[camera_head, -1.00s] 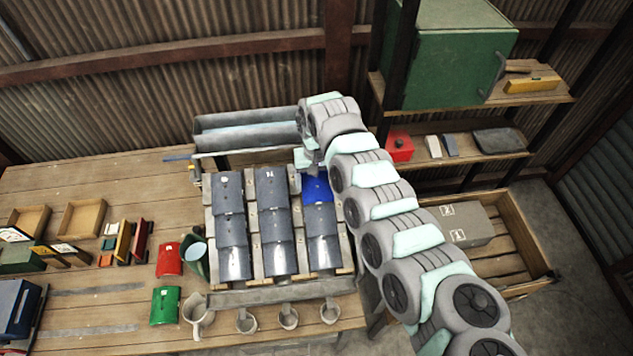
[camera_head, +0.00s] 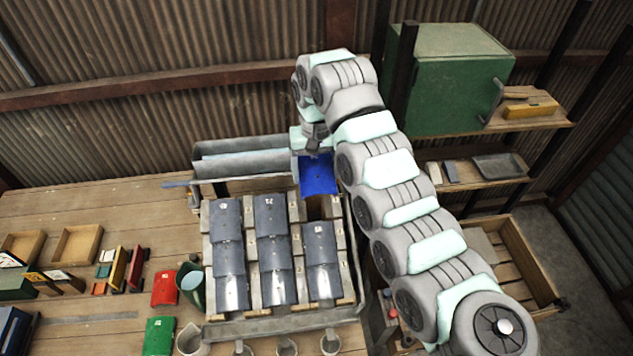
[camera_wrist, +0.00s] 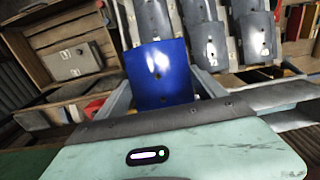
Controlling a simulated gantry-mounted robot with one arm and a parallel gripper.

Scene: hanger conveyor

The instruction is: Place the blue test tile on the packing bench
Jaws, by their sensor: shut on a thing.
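The blue test tile (camera_head: 319,177) is held by my gripper (camera_head: 318,153) at the top of the right column of the tile rack. It appears raised above the rack, with a dark gap below it where bare wood shows. In the wrist view the blue tile (camera_wrist: 159,74) sits between the two grey fingers, gripped near its edge. Grey tiles (camera_head: 271,247) lie overlapping in three columns on the rack. The wooden bench (camera_head: 100,215) carries the rack. I cannot tell for certain which surface is the packing bench.
A metal trough (camera_head: 240,158) stands behind the rack. A wooden crate (camera_head: 540,285) is at the right, partly behind my arm. A red tile (camera_head: 165,288) and a green tile (camera_head: 159,337) lie left of the rack, beside a green jug (camera_head: 190,283). Shelves with a green cabinet (camera_head: 450,80) stand behind.

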